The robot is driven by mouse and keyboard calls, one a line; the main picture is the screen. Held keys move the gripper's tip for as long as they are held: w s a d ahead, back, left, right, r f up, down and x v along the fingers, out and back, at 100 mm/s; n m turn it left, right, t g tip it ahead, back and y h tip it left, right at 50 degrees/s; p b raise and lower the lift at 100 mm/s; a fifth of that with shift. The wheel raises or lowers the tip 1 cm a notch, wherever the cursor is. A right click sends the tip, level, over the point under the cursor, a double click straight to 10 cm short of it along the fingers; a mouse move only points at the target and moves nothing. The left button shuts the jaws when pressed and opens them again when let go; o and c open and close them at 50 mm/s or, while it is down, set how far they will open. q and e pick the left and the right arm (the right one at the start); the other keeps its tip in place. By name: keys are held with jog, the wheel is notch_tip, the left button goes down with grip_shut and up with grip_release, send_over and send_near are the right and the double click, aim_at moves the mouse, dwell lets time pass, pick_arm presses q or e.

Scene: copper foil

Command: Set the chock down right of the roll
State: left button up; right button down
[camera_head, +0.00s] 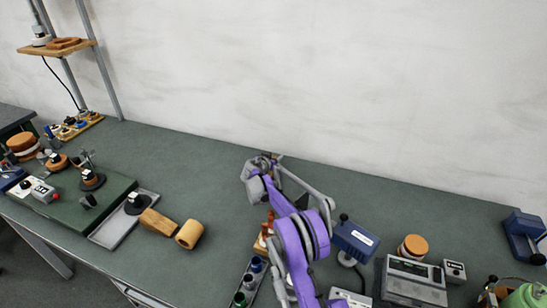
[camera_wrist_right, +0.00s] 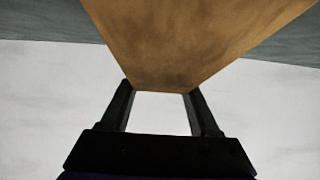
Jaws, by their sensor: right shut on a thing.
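My right gripper (camera_wrist_right: 160,95) is shut on the chock (camera_wrist_right: 190,45), a brown tapered block that fills the top middle of the wrist view. In the head view my right arm reaches up from the bottom, with its hand by the bench's back edge, right of and beyond the roll. There the chock and fingertips are largely hidden or too small to make out. My left gripper is not in view.
A grey tray (camera_head: 116,232) lies left of the strip. A rack of coloured-topped pieces (camera_head: 249,283) stands right of the roll, near my arm. A blue device (camera_head: 355,238) and a grey meter (camera_head: 413,282) stand farther right. Bare bench shows between roll and rack.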

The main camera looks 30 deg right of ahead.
jog(key=shift+c, duration=0.6)
grip_release()
